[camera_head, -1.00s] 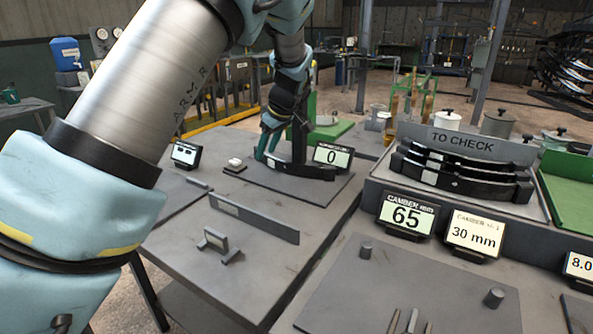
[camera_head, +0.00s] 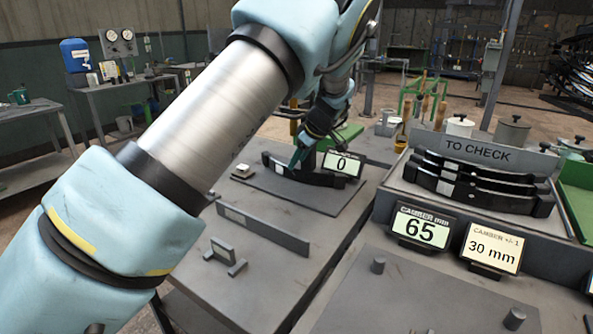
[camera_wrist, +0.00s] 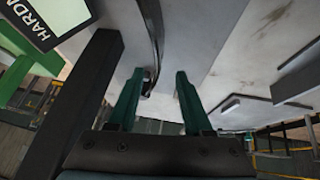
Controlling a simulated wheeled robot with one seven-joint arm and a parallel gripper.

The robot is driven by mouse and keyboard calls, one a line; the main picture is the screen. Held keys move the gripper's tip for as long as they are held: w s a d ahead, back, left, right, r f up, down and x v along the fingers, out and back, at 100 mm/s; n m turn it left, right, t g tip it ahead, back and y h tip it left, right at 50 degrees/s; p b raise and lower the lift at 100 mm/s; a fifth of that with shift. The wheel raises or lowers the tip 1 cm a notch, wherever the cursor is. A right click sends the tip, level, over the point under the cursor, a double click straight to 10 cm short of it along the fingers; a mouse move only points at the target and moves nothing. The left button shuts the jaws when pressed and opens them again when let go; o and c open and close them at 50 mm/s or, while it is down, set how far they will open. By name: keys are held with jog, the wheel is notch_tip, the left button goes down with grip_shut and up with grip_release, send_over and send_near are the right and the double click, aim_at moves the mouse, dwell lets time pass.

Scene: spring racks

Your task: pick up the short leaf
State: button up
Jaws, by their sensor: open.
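A dark, curved leaf (camera_head: 325,179) with a pale label lies on a flat dark plate (camera_head: 262,183) on the bench; I take it as the short leaf. My gripper (camera_head: 298,156) is over the leaf, left of its middle, with green fingers pointing down. In the wrist view my gripper (camera_wrist: 160,72) is open, its two fingers apart. The narrow edge of the leaf (camera_wrist: 153,30) runs down the picture into the gap between them. I cannot tell whether either finger touches it.
A dark post stands by the leaf, with a display reading 0 (camera_head: 343,164) to its right. Several dark leaves (camera_head: 480,182) lie in the TO CHECK rack (camera_head: 478,149). A low upright bar (camera_head: 262,232) and a small block (camera_head: 223,249) stand nearer on the bench.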

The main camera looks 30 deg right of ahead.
aim_at(298, 171)
jog(key=shift+p+x, duration=1.4)
jog(key=shift+x, duration=1.65)
jog(key=shift+d, duration=0.15)
jog(key=shift+c, duration=0.2)
jog(key=shift+s, duration=0.1)
grip_shut()
jog(key=shift+d, duration=0.1)
